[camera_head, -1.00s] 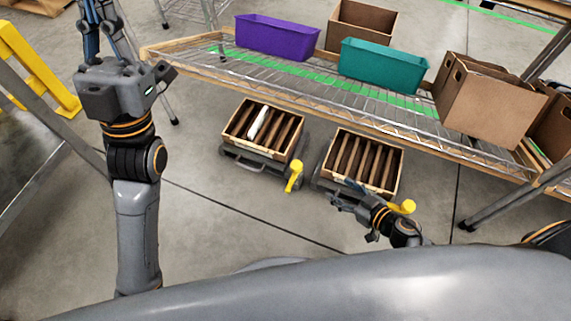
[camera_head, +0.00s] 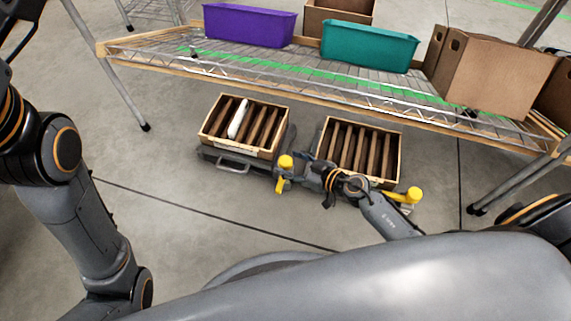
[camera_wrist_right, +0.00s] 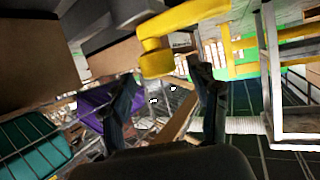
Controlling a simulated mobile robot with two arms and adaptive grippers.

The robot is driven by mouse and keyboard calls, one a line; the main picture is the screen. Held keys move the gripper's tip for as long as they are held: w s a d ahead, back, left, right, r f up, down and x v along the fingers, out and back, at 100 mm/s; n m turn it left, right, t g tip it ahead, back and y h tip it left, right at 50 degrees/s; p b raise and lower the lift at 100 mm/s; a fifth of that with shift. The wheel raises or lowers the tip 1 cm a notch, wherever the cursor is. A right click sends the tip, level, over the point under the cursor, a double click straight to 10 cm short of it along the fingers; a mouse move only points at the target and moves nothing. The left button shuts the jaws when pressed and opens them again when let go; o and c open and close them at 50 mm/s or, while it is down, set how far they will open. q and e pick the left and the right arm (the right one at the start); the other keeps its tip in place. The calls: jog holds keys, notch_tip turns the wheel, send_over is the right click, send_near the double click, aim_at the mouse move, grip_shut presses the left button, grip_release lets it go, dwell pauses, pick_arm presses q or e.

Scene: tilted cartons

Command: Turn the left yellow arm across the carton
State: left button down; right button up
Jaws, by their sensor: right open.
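The left yellow arm (camera_head: 285,162) stands at the near right corner of the left carton's grey base, not across the carton. The left carton (camera_head: 215,131) is an open tilted box with brown dividers and one white item (camera_head: 238,119). My right gripper (camera_head: 291,180) is open and close beside the left yellow arm. In the right wrist view the yellow arm (camera_wrist_right: 157,61) shows above and between the open fingers (camera_wrist_right: 166,85); I cannot tell if they touch it. My left gripper is outside the view; only its arm shows at the left.
The right carton (camera_head: 323,142) stands beside, with a second yellow arm (camera_head: 407,197) at its near right. A wire shelf (camera_head: 270,82) behind holds a purple bin (camera_head: 249,25), a teal bin (camera_head: 368,47) and brown boxes (camera_head: 500,78). Floor in front is partly clear.

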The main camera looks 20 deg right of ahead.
jog(key=shift+b+x, duration=0.45)
jog(key=shift+x, duration=0.9)
grip_shut()
